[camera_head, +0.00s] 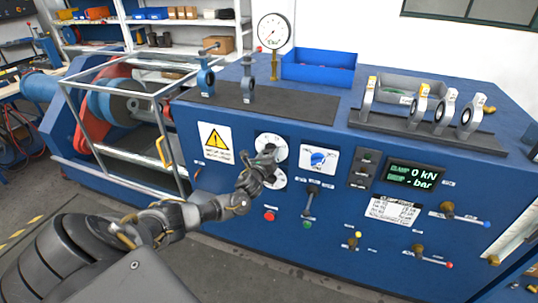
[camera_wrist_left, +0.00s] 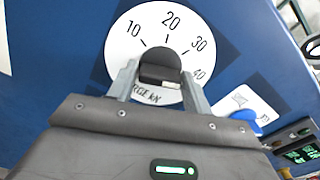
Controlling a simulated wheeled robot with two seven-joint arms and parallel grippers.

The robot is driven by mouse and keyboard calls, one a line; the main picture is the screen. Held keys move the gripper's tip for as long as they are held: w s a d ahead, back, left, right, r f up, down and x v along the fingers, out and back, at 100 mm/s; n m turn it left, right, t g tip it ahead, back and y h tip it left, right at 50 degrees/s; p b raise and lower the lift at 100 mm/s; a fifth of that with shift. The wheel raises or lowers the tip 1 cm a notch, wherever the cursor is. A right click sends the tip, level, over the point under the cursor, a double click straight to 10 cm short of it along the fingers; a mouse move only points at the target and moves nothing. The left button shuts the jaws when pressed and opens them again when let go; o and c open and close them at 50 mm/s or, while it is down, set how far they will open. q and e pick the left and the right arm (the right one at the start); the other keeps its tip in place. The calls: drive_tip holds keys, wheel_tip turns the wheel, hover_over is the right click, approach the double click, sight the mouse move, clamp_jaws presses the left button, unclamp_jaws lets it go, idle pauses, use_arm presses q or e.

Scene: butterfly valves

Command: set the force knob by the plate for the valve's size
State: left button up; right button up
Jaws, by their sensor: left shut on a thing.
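My left gripper (camera_head: 266,155) is at the front of the blue console, over the upper of two round white dials (camera_head: 264,139). In the left wrist view, its fingers (camera_wrist_left: 157,80) are shut on the black force knob (camera_wrist_left: 160,58), one on each side. The white dial (camera_wrist_left: 122,50) around the knob reads 10, 20, 30 and 40, with a partly hidden kN label below. I cannot tell where the knob points. The plate with small printed lines (camera_head: 393,211) is on the right of the panel, too small to read surely. My right gripper is not in view.
A display (camera_head: 412,175) reads 0 kN and - bar. Several ring-shaped valves (camera_head: 444,112) stand on the console top near a blue bin (camera_head: 318,70). A cage frame is at left.

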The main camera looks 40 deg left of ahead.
use_arm(q)
drive_tip(key=o, duration=0.8)
drive_tip(key=shift+o, duration=0.2)
drive_tip(key=b+v, duration=0.1)
drive_tip(key=v, duration=0.9)
drive_tip(key=shift+s+d, duration=0.2)
drive_tip(key=shift+s, duration=0.15)
